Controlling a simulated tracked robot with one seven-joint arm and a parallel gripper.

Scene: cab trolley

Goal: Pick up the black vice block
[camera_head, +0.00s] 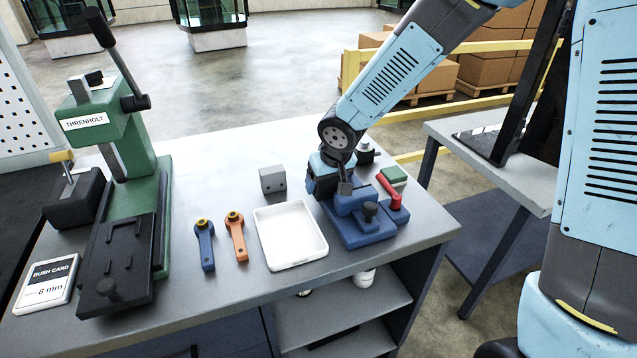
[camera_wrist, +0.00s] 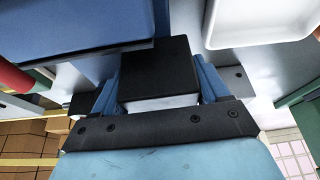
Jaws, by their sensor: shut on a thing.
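The black vice block (camera_wrist: 158,68) sits between the two blue fingers of my gripper (camera_wrist: 160,84) in the wrist view, its dark face toward the camera and a pale lower edge showing. My gripper (camera_head: 333,185) is shut on it. In the head view my gripper points down beside the blue vice (camera_head: 362,234), at its back left. The block is mostly hidden there by my gripper and the vice. In the wrist view the blue vice (camera_wrist: 65,25) fills the upper left, close to the block.
A white tray (camera_head: 289,262) lies left of the vice, with a grey block (camera_head: 272,180) behind it. Blue (camera_head: 205,245) and orange (camera_head: 237,238) handled tools lie farther left. A green press (camera_head: 120,150) stands at the left. The bench front right is clear.

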